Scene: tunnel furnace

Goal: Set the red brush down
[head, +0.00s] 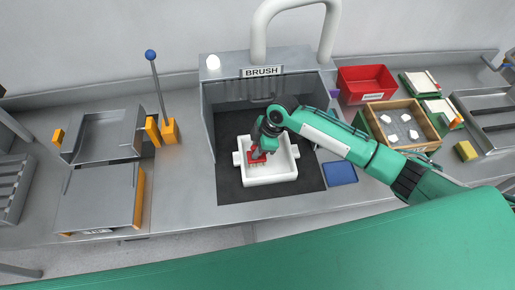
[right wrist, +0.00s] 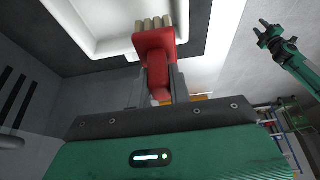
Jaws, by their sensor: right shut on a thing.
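The red brush (head: 257,159) is in my right gripper (head: 258,152), over the left part of the white tray (head: 272,180) inside the brush booth. In the right wrist view the red brush (right wrist: 155,50) is clamped between the two fingers, with its pale bristles pointing away from the gripper. The white tray (right wrist: 98,45) shows behind it. I cannot tell whether the bristles touch the tray. My left gripper (right wrist: 265,34) shows small at the upper right of the right wrist view, its fingers apart and empty; it is not in the head view.
The booth (head: 206,130) has side walls and a BRUSH sign (head: 262,71). A blue pad (head: 340,173) lies right of its dark mat (head: 228,185). A red bin (head: 366,80) and a wooden box (head: 382,108) with white pieces stand further right. A lever (head: 156,80) rises at left.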

